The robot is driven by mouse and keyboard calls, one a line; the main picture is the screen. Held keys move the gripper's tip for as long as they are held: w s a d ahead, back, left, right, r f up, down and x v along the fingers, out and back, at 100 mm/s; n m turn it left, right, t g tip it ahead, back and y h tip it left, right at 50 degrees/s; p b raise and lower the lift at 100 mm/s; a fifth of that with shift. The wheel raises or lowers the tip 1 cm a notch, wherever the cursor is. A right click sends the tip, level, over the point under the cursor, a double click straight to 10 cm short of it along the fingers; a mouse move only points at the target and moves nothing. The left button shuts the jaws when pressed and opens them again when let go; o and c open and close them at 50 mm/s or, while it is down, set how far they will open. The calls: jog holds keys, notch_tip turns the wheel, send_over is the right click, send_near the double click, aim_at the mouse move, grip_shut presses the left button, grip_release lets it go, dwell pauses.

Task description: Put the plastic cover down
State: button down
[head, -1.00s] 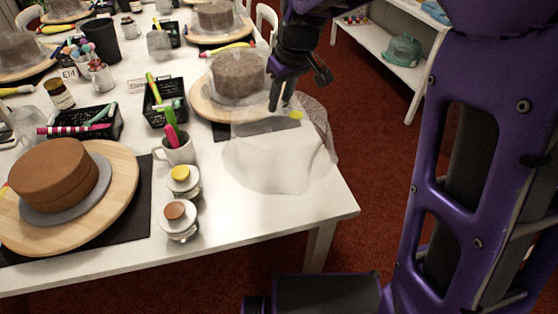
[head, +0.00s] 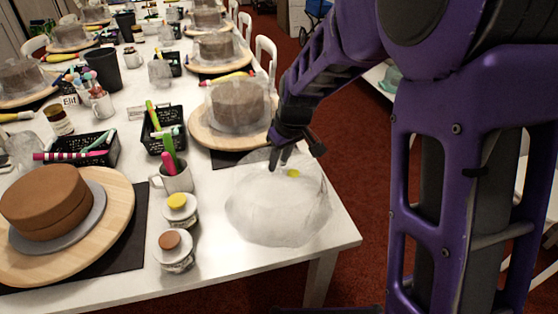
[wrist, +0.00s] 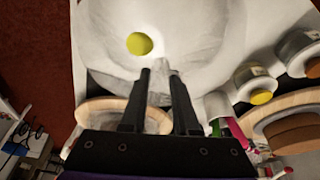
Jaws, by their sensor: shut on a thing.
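The plastic cover (head: 272,215) is a clear, crinkled dome with a yellow spot (head: 293,173). It is upright at the front right corner of the white table (head: 215,250). I cannot tell whether its rim touches the tabletop. My gripper (head: 279,166) is at the top of the cover, shut on the plastic near the yellow spot. In the wrist view, the cover (wrist: 195,35) fills the space beyond the fingertips (wrist: 160,72), and only a little plastic sits between them.
An uncovered brown cake (head: 45,200) is on a wooden turntable (head: 110,225) at left. Small jars (head: 174,252) and a mug (head: 177,180) with markers stand left of the cover. A covered cake (head: 237,105) is behind it. The table's right edge is close.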

jog(key=c, duration=0.7)
grip_release()
jog(key=shift+o, duration=0.2)
jog(key=shift+r, duration=0.1)
jog(key=p+v, duration=0.2)
jog(key=v, duration=1)
